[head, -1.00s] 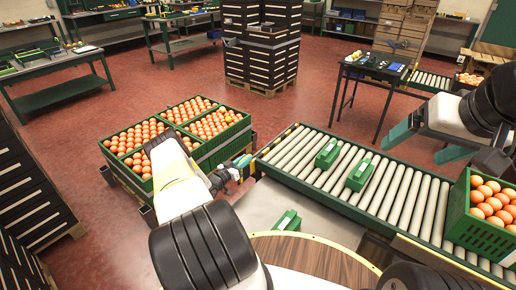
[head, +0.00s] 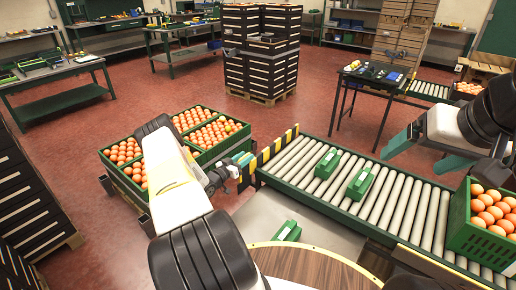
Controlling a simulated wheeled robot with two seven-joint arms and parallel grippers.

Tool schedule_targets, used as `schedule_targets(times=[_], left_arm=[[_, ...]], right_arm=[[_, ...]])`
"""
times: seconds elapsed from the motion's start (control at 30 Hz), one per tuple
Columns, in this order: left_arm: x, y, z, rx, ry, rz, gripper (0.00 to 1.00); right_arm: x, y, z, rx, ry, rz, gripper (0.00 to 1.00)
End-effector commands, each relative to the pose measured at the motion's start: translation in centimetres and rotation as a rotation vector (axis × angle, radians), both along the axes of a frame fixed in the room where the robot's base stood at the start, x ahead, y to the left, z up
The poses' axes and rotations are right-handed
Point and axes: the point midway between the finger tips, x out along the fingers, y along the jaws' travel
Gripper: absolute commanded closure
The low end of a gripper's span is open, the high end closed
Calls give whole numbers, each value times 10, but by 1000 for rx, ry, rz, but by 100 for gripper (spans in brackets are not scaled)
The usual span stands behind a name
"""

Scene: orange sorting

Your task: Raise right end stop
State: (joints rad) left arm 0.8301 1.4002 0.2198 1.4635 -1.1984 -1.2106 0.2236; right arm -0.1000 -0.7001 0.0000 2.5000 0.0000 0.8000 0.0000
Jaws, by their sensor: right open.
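A yellow-and-black striped end stop (head: 277,147) stands upright across the left end of the roller conveyor (head: 399,203), above the rollers. My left gripper (head: 243,165) is at the outer side of this stop, close to its near end. Its fingertips are small and partly covered, so I cannot tell whether they touch the stop or how far apart they are. My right gripper (head: 428,152) is open and empty, above the conveyor's far side at the right. No other end stop is clear in view.
Two green blocks (head: 327,163) (head: 360,183) sit on the conveyor, and another (head: 287,231) lies on the grey surface in front. A green crate of oranges (head: 480,240) stands on the conveyor's right part. More orange-filled crates (head: 213,152) are left of my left gripper.

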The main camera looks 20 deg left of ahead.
Motion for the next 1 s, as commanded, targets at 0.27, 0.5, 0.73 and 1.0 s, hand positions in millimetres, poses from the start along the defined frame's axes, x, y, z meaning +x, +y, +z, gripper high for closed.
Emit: schedule_targets(times=[0.27, 0.5, 0.73, 1.0], left_arm=[[-10, 5, -1, 2, 2, 3, 62], [-49, 19, -1, 1, 3, 4, 62], [-72, 26, 0, 0, 0, 1, 62], [-74, 26, 0, 1, 0, 0, 62]], right_arm=[[0, 0, 0, 0, 0, 0, 15], [0, 0, 0, 0, 0, 0, 15], [0, 0, 0, 0, 0, 0, 15], [0, 0, 0, 0, 0, 0, 15]])
